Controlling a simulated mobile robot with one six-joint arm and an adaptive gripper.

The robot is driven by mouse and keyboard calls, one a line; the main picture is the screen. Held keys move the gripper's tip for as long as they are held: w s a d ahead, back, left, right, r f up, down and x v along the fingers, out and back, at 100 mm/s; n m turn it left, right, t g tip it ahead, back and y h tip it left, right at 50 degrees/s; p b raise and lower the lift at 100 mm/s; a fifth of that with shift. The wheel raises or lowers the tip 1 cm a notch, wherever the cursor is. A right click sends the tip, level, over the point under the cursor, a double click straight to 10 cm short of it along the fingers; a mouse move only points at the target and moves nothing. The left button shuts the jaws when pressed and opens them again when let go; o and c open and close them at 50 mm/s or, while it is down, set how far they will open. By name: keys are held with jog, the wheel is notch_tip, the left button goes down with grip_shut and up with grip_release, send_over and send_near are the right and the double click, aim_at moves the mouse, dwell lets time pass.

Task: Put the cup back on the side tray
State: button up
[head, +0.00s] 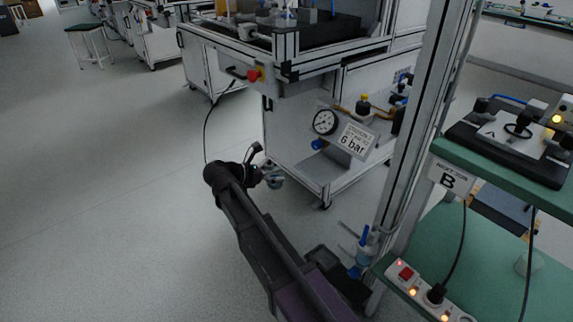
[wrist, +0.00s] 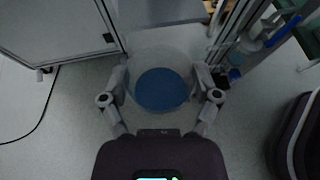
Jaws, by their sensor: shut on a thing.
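My gripper (wrist: 160,88) is shut on a clear cup (wrist: 160,55), with one finger on each side of it. A blue round area (wrist: 161,90) shows inside the cup; I cannot tell whether it is contents or the base. In the head view my gripper (head: 268,176) hangs over open floor in front of the white cart, and the cup (head: 276,182) shows only as a small grey-blue shape at its tip. A dark tray-like shape (head: 322,257) lies right of my arm, partly hidden; I cannot tell whether it is the side tray.
The white cart (head: 300,160) with a gauge (head: 325,121) stands beyond my gripper. An aluminium post (head: 408,140) with blue-handled tools (head: 363,238) is to the right. A translucent cup (head: 530,262) stands on the green shelf (head: 480,245). Floor at left is clear.

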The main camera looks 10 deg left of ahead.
notch_tip(320, 180, up, 10)
jog(key=p, duration=1)
jog(key=shift+s+f, duration=0.1)
